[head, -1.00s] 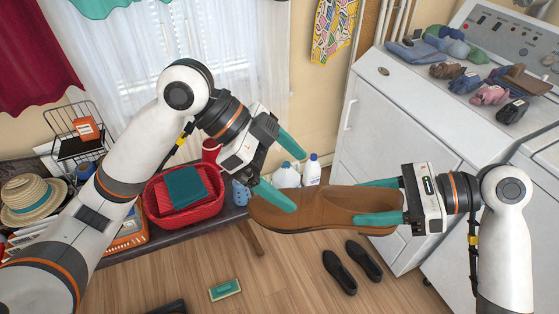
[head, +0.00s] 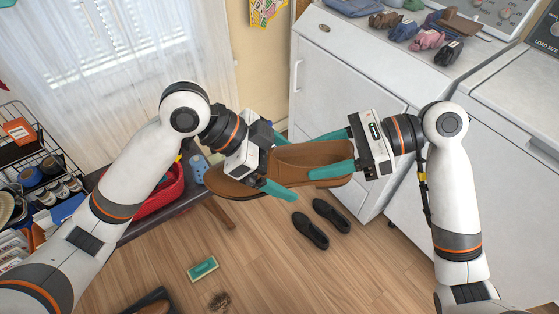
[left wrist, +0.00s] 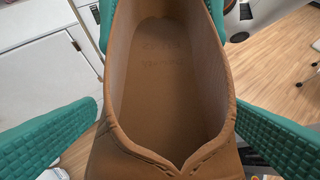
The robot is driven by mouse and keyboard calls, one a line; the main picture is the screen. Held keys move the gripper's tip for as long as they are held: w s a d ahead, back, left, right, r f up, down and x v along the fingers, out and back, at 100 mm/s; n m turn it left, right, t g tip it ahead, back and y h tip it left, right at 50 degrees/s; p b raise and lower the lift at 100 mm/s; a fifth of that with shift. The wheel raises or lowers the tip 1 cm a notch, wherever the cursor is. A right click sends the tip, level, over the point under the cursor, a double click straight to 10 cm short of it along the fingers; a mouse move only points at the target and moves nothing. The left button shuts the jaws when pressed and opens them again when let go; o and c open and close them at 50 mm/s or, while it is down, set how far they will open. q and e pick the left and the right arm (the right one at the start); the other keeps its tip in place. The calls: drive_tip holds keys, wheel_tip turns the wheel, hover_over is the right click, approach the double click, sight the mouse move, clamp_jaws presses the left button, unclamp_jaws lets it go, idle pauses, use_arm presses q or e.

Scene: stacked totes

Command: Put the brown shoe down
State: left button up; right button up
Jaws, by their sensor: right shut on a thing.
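The brown shoe (head: 232,185) hangs in the air above the floor, in front of the white machine. My right gripper (head: 316,157) is shut on its heel end, with one teal finger along each side. My left gripper (head: 283,164) is over the middle of the shoe, its jaws open and its lower finger in front of the near side. In the left wrist view the shoe's opening (left wrist: 165,75) fills the middle. My left fingers stand apart on either side of it, with gaps to the shoe. My right fingers show behind it at the top.
A pair of black shoes (head: 320,222) lies on the wood floor below, with a green brush (head: 202,269) to the left. A white machine (head: 345,90) carries several small shoes. A red basket (head: 160,194) sits on a low bench (head: 150,222). Floor at the lower right is clear.

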use_arm(q)
drive_tip(key=c, duration=0.9)
drive_tip(key=shift+c, duration=0.9)
use_arm(e)
drive_tip(key=o, duration=1.2)
